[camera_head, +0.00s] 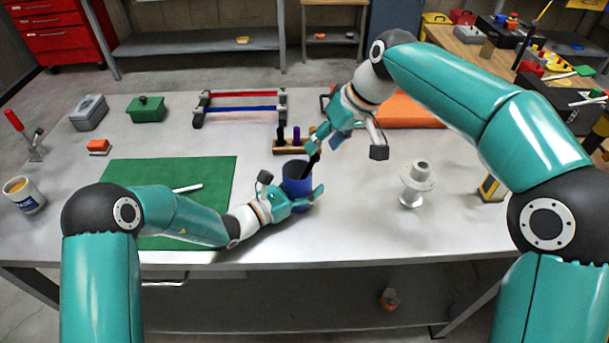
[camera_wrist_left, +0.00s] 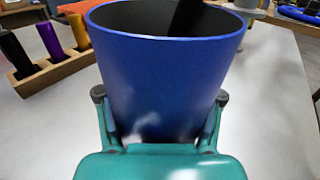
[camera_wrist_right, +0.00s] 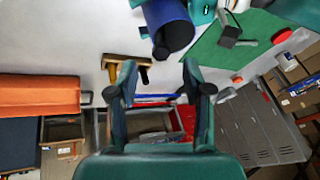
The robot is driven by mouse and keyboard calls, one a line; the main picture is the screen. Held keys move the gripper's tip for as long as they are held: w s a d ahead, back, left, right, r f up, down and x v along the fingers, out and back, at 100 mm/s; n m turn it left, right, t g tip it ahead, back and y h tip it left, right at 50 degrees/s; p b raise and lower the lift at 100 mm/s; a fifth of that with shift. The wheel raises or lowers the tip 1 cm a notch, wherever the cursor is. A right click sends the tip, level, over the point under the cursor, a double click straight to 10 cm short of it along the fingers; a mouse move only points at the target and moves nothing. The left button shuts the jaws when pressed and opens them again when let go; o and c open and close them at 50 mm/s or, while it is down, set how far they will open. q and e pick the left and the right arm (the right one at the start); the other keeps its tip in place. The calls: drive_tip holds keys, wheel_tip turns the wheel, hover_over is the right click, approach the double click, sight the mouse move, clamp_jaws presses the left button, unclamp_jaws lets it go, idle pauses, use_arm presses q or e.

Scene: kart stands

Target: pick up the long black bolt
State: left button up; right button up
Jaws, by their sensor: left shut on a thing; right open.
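My left gripper (camera_head: 293,198) is shut on a blue cup (camera_head: 298,187), holding it upright at or near the table top; the cup fills the left wrist view (camera_wrist_left: 170,75). A long dark rod, apparently the long black bolt (camera_head: 309,168), leans out of the cup's mouth; a dark end also shows at the mouth in the right wrist view (camera_wrist_right: 160,52). My right gripper (camera_head: 318,142) is open just above the cup and rod. Its fingers look empty in the right wrist view (camera_wrist_right: 157,78). The rod's lower part is hidden in the cup.
A wooden rack (camera_head: 291,146) behind the cup holds a black, a purple and a yellowish piece. A white flanged part (camera_head: 414,184) stands at the right. A green mat (camera_head: 210,170) lies left, an orange case (camera_head: 405,112) behind. Bare table lies right of the cup.

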sight(315, 155)
drive_tip(key=x, duration=0.5)
clamp_jaws()
idle(0.3)
